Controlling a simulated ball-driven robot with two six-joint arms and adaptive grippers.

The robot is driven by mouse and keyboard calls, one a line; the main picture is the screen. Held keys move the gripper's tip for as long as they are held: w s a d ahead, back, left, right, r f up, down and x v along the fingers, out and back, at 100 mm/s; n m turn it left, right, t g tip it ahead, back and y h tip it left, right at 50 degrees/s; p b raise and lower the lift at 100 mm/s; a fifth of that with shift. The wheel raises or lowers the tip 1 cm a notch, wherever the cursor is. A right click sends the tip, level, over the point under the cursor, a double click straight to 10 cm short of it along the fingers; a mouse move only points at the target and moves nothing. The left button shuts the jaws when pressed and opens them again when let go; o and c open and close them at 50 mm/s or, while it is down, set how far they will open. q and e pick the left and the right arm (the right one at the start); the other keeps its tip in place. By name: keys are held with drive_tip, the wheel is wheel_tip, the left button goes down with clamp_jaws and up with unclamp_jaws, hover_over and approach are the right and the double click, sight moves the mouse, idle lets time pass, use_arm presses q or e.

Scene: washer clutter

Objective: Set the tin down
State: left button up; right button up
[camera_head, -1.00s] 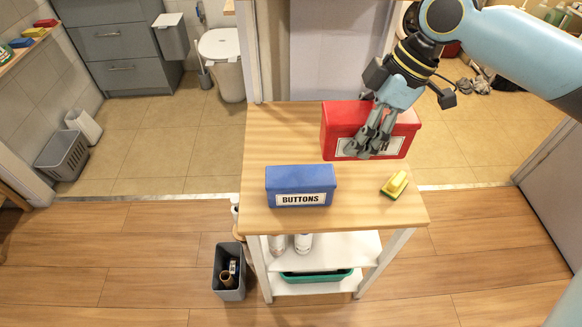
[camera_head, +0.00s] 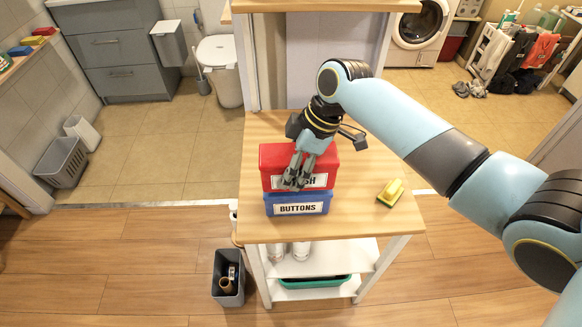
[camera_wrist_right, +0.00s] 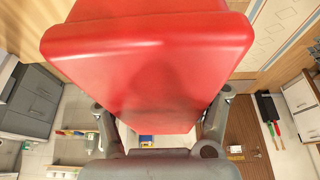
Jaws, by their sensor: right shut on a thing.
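The red tin (camera_head: 275,156) has a white label, partly covered by my fingers, with "SH" readable. My right gripper (camera_head: 297,182) is shut on it and holds it from above. In the right wrist view the red tin (camera_wrist_right: 150,70) fills the upper middle, between the fingers. The blue tin (camera_head: 272,202), labelled "BUTTONS", is on the wooden table top. The red tin is over the blue one and hides most of its top. I cannot tell whether the two touch. My left gripper is not in view.
A yellow sponge (camera_head: 391,193) with a dark underside lies on the right of the table top (camera_head: 360,215). The table is clear between the tins and the sponge. A grey bin (camera_head: 228,280) stands on the floor at the table's left.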

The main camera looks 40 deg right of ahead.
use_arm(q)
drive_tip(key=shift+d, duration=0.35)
use_arm(e)
drive_tip(key=shift+f, duration=0.7)
drive_tip(key=o, duration=1.4)
drive_tip(key=shift+f, duration=0.1)
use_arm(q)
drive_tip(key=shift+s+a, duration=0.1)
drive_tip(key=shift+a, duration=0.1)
use_arm(e)
drive_tip(key=v, duration=1.2)
